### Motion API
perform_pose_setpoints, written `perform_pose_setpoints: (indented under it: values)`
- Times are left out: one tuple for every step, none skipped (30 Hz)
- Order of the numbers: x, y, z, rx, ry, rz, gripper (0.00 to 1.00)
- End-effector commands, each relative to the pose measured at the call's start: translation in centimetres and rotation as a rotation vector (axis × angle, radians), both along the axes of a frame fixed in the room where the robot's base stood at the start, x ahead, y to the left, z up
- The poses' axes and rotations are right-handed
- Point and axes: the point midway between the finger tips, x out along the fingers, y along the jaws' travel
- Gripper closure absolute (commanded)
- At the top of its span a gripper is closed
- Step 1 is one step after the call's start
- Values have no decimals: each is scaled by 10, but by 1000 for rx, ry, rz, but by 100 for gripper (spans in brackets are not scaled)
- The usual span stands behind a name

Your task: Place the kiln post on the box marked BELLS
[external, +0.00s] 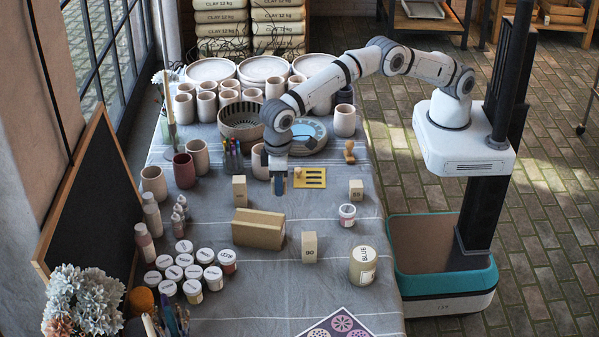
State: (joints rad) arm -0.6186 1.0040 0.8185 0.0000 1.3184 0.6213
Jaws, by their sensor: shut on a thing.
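My gripper (279,184) points down over the middle of the table, left of a yellow card. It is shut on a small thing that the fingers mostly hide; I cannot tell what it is. Pale block-shaped posts stand upright on the cloth: one (239,189) left of my gripper, one marked 55 (356,190) to the right, and one marked 90 (309,247) nearer the front. A tan box (258,229) lies in front of my gripper, apart from it. No BELLS marking is readable on it from here.
Lidded jars (188,270) crowd the front left. A BLUE tub (363,266) and a small jar (347,215) stand at right. Brushes (233,160), a bowl (241,120) and several cups (196,155) fill the back. Clear cloth surrounds the tan box.

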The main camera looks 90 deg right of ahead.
Motion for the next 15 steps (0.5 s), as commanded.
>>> perform_pose_setpoints:
  values:
    - [1, 1, 0, -1, 2, 2, 90]
    - [2, 2, -2, -1, 2, 2, 90]
    - [2, 2, -8, -2, 3, 3, 90]
    - [2, 2, -13, -3, 4, 3, 90]
    - [2, 2, -20, -3, 4, 3, 90]
    - [2, 2, -28, -3, 5, 3, 90]
    - [2, 2, -34, -3, 4, 3, 90]
    - [2, 2, -39, -2, 3, 3, 90]
    - [2, 2, -45, -2, 3, 3, 90]
    - [2, 2, -50, -2, 2, 3, 90]
    - [2, 2, -53, -2, 2, 3, 90]
    - [2, 2, -57, -1, 2, 3, 90]
    - [2, 2, -59, -1, 1, 3, 90]
    - [2, 2, -60, -1, 1, 3, 90]
    - [2, 2, -63, 0, 1, 3, 90]
